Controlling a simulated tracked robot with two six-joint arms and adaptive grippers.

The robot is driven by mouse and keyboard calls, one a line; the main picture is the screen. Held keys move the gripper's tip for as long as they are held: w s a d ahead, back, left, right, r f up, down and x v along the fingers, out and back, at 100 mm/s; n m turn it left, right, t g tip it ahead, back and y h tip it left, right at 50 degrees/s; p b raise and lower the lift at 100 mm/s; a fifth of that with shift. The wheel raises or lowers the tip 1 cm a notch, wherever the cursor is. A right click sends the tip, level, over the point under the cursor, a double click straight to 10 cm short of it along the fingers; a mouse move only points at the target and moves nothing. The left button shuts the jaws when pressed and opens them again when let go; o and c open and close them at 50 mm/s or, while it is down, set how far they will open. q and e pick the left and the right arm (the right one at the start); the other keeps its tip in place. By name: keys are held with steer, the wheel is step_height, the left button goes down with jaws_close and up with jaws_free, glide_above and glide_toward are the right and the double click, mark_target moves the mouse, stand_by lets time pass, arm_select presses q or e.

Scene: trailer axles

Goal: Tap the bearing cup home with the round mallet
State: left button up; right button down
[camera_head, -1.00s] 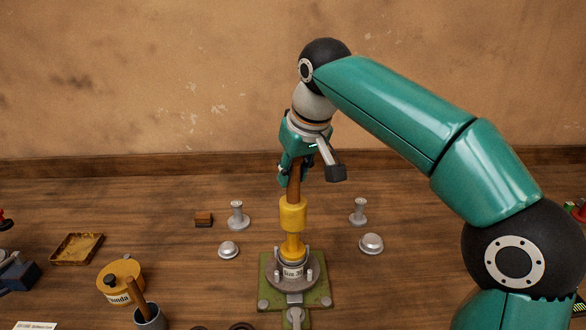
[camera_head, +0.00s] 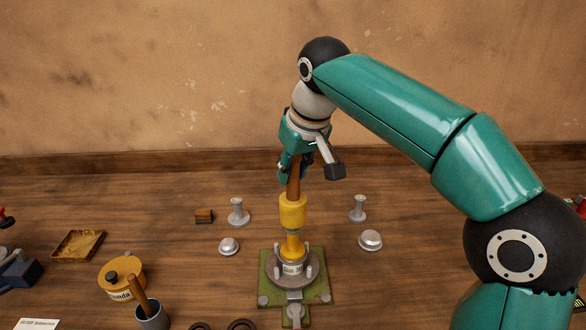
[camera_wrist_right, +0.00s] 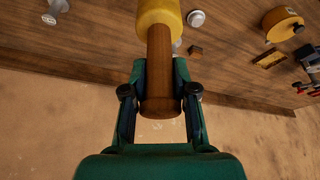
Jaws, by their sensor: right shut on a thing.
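My right gripper (camera_head: 295,167) is shut on the brown wooden handle of the round mallet (camera_head: 293,210), which has a yellow head. The handle also shows between the fingers in the right wrist view (camera_wrist_right: 160,80). The mallet stands upright, head down, over a grey hub (camera_head: 291,272) bolted on a green plate (camera_head: 321,290). A yellow piece below the head sits at the hub's mouth; I cannot tell whether it is part of the mallet. The bearing cup is not clearly visible and seems hidden in the hub. My left gripper is not in view.
Two grey spindles (camera_head: 238,212) (camera_head: 357,209) and two silver caps (camera_head: 229,246) (camera_head: 370,240) stand around the hub. At left are a yellow tin (camera_head: 122,275), a grey cup (camera_head: 152,317) with a wooden handle in it, and a shallow tray (camera_head: 78,246). Dark rings lie at the front edge.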

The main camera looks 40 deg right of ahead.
mark_target(293, 183)
steer(key=shift+r+p, duration=0.4)
steer(key=shift+r, duration=0.3)
step_height(293, 183, down, 4)
steer(key=b, duration=0.3)
steer(key=shift+f+b, duration=0.25)
steer(key=shift+b, duration=0.05)
steer(key=shift+r, duration=0.2)
steer(key=shift+r+p, duration=1.45)
steer(key=shift+p, duration=0.4)
steer(key=shift+w, duration=0.1)
